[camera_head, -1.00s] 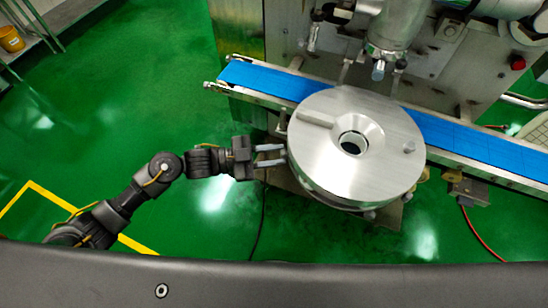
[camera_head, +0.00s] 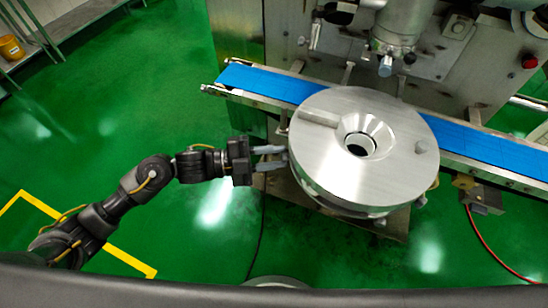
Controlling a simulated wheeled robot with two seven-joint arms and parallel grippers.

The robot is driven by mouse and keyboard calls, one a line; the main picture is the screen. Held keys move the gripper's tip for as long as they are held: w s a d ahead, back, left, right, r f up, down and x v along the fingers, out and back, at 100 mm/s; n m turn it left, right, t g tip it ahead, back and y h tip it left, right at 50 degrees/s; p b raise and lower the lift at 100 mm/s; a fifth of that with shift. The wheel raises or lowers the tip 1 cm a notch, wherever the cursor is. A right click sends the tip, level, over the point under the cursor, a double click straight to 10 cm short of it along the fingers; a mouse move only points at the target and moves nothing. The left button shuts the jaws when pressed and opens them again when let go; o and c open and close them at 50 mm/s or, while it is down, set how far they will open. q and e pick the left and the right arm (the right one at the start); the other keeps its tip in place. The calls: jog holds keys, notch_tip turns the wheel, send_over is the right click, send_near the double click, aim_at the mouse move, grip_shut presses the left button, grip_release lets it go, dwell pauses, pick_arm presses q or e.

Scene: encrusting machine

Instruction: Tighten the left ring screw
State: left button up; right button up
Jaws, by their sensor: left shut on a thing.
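A large round steel disc (camera_head: 318,155) with a funnel-shaped hole (camera_head: 366,137) sits over the front side of the blue conveyor. My left gripper (camera_head: 284,157) reaches in from the left, its two fingers against the left edge of the disc. My right gripper is out of the picture.
The blue conveyor (camera_head: 270,83) runs behind the disc, with a steel machine (camera_head: 440,80) beyond it. A red cable (camera_head: 490,237) hangs at the right. Green floor lies open at the left, with a yellow bucket on a shelf.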

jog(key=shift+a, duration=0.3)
pick_arm(q)
jog(key=o, duration=1)
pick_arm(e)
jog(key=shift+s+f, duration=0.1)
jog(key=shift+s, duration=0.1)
